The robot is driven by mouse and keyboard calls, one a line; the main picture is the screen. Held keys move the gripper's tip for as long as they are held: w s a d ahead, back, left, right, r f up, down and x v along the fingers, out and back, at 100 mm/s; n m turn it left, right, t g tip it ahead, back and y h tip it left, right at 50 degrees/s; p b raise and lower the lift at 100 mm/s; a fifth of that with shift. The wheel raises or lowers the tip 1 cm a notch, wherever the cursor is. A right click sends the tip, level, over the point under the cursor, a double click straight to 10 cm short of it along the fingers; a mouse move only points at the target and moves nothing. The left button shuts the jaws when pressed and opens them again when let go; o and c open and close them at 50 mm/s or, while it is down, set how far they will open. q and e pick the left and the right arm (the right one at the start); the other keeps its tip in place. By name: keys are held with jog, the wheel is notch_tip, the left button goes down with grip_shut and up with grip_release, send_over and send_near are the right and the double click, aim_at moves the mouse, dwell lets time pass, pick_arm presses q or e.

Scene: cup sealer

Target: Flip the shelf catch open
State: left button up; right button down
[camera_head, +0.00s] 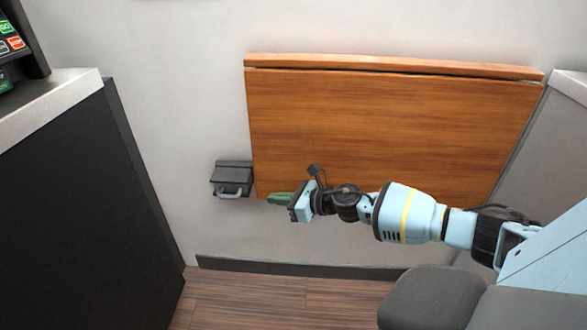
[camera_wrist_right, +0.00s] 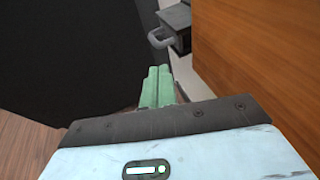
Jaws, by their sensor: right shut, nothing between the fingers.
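The shelf catch (camera_head: 233,178) is a dark grey box on the white wall, with a grey loop handle (camera_head: 229,194) at its lower front. It sits just left of the wooden shelf panel (camera_head: 390,125), which hangs folded down against the wall. In the right wrist view the catch (camera_wrist_right: 176,22) and its handle (camera_wrist_right: 158,38) show at the top, beyond the green fingertips. My right gripper (camera_head: 270,198) is shut and empty, its green fingers pointing left towards the catch, apart from the handle. It also shows in the right wrist view (camera_wrist_right: 158,72). My left gripper is not in view.
A dark cabinet (camera_head: 80,210) with a light grey top stands at the left. Another counter (camera_head: 572,84) edges in at the right. A dark grey rounded piece (camera_head: 432,298) is at the bottom right. Wood floor (camera_head: 270,300) is clear below the catch.

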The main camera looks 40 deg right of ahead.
jog(key=shift+v, duration=2.1)
